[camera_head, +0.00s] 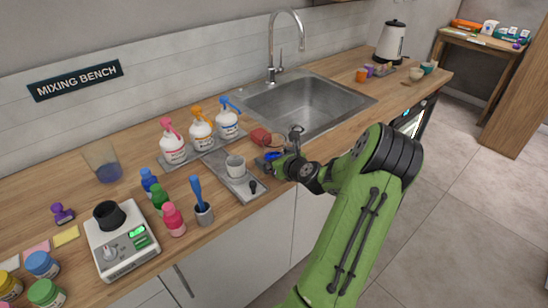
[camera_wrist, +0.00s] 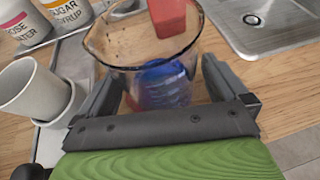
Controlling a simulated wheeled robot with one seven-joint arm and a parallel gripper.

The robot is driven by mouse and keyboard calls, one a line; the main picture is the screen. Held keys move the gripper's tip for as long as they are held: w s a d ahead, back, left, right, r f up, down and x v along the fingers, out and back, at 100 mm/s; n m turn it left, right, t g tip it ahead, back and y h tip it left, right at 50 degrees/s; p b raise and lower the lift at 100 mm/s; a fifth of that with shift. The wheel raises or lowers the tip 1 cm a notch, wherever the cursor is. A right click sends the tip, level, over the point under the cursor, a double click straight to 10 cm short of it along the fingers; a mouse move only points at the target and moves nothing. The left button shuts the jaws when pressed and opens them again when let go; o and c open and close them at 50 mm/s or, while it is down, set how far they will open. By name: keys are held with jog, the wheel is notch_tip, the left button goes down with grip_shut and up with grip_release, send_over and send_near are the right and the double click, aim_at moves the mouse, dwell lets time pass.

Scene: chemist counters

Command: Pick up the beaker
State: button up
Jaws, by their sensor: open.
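A clear glass beaker with a dark rim and a pouring spout (camera_wrist: 112,52) stands between the fingers of my gripper (camera_wrist: 161,78) in the wrist view. The fingers are open, one on each side of it; I cannot tell whether they touch the glass. Something blue (camera_wrist: 163,85) shows in or through the beaker's lower part, and a red block (camera_wrist: 170,16) overlaps its far rim. In the head view my gripper (camera_head: 284,148) is at the counter's front, by the sink, and largely hides the beaker there. Another clear glass vessel with blue contents (camera_head: 106,168) stands far left.
A white cup (camera_head: 235,166) on a grey tray is close left of my gripper, with pump bottles (camera_head: 201,131) behind. The sink (camera_head: 310,106) lies behind right. A scale (camera_head: 121,242) and small bottles stand farther left.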

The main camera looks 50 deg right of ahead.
jog(key=shift+w+d+f, duration=0.15)
jog(key=shift+w, duration=0.2)
jog(key=c, duration=1.1)
notch_tip(320, 180, up, 10)
jog(key=p, duration=0.4)
